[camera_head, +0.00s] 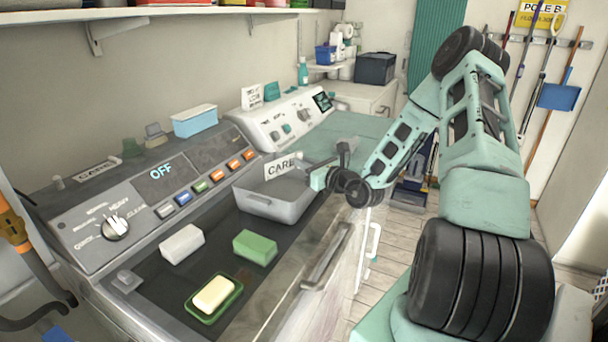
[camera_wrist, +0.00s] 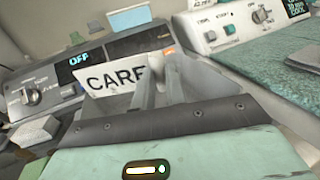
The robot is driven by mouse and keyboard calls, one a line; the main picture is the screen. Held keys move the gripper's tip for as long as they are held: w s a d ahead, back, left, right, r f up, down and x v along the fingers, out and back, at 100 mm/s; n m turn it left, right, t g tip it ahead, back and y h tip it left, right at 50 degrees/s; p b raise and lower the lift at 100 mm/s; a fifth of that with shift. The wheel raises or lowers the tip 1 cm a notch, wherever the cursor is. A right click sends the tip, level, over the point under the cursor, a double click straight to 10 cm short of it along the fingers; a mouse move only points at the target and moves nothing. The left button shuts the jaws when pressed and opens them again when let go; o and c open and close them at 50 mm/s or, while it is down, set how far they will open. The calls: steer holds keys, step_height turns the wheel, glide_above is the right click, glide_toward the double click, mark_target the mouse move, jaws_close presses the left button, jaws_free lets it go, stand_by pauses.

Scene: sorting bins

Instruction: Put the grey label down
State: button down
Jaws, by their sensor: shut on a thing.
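My gripper (camera_head: 312,168) is shut on a pale label (camera_head: 281,165) with black letters reading CARE. It holds the label upright above the grey tray (camera_head: 270,208), near the tray's back. In the wrist view the label (camera_wrist: 112,78) stands at the fingers (camera_wrist: 155,80), and its right end is hidden behind them. The label looks whitish to light grey. I cannot tell whether its lower edge touches the tray.
A white block (camera_head: 182,244), a green block (camera_head: 255,247) and a cream bar on a green dish (camera_head: 213,295) lie on the dark top. Another lettered label (camera_head: 97,170) lies on the control panel. A blue box (camera_head: 195,121) stands behind. Dark surface between the blocks is free.

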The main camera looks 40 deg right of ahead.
step_height(320, 180, down, 4)
steer(key=shift+r+p, duration=0.15)
steer(key=shift+p, duration=0.15)
steer(key=shift+s, duration=0.1)
